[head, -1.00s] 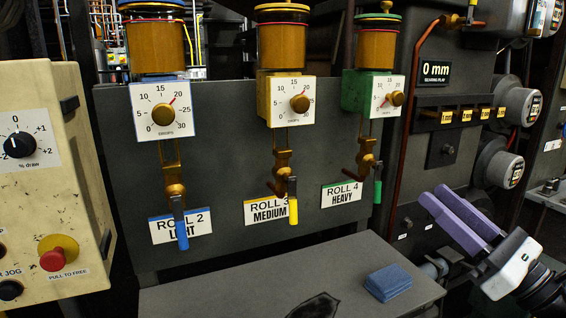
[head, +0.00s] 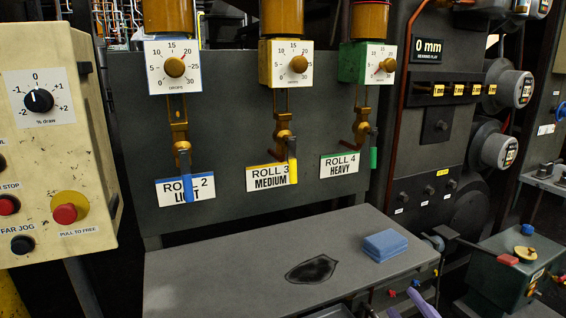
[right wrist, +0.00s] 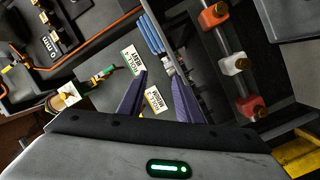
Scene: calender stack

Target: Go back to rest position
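My right gripper (head: 408,305) shows only as purple fingertips at the bottom edge of the head view, below the grey shelf's right end. In the right wrist view my right gripper (right wrist: 161,78) has its two purple fingers apart, with nothing between them. My left gripper is in neither current view.
A grey shelf (head: 215,278) carries a folded blue cloth (head: 385,245) and a dark patch (head: 311,269). Behind it are dials and levers for Roll 2, 3 and 4. A cream control panel (head: 60,130) stands left. A green box (head: 505,270) stands at lower right.

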